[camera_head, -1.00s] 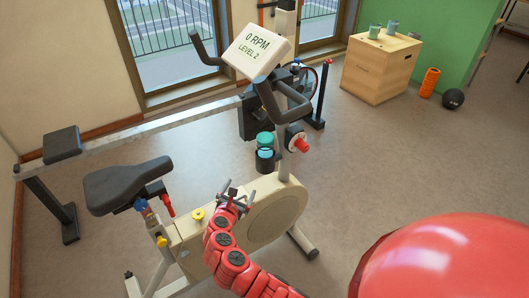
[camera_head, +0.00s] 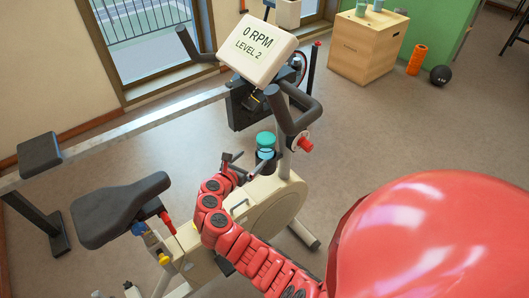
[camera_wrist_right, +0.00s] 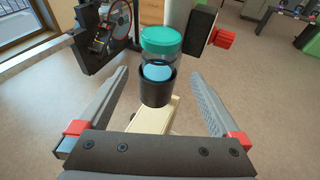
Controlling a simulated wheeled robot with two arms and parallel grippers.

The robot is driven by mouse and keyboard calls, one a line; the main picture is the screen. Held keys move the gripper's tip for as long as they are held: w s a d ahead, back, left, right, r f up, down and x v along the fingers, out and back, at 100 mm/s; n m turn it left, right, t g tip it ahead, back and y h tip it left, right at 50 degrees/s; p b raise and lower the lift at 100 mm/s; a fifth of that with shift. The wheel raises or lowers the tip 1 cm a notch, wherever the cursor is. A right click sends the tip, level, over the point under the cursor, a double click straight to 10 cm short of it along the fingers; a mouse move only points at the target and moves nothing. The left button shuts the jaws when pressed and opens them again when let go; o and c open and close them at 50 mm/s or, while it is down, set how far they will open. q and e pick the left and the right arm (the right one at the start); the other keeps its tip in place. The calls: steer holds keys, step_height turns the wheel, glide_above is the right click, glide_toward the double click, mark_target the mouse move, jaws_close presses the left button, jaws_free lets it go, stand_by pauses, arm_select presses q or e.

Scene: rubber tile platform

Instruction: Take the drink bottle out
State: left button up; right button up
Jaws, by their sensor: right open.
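The drink bottle (camera_head: 265,141) has a teal lid and a clear body with blue inside. It stands in a dark cup holder (camera_wrist_right: 157,91) on the beige exercise bike (camera_head: 262,207). In the right wrist view the bottle (camera_wrist_right: 161,45) is upright, ahead of and between the open fingers. My right gripper (camera_head: 241,167) is open and empty, just left of the bottle and apart from it. In the wrist view the gripper (camera_wrist_right: 160,95) shows both fingers spread wide. The lower part of the bottle is hidden by the holder. My left gripper is not in view.
The bike's console (camera_head: 259,48), handlebar (camera_head: 296,105) and red knob (camera_head: 305,144) stand close around the bottle. The saddle (camera_head: 120,210) is at the left. A wooden box (camera_head: 366,47) stands farther back, with open floor before it.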

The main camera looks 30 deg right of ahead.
mark_target(262, 149)
steer(key=x, duration=0.6)
steer(key=shift+w+d, duration=0.15)
steer(key=shift+w+d+f+p, duration=0.2)
steer(key=shift+d+p, duration=0.1)
steer(key=shift+d, duration=0.25)
steer(key=shift+x, duration=2.35)
steer(key=shift+f, duration=0.15)
steer(key=shift+c, duration=0.3)
jaws_close()
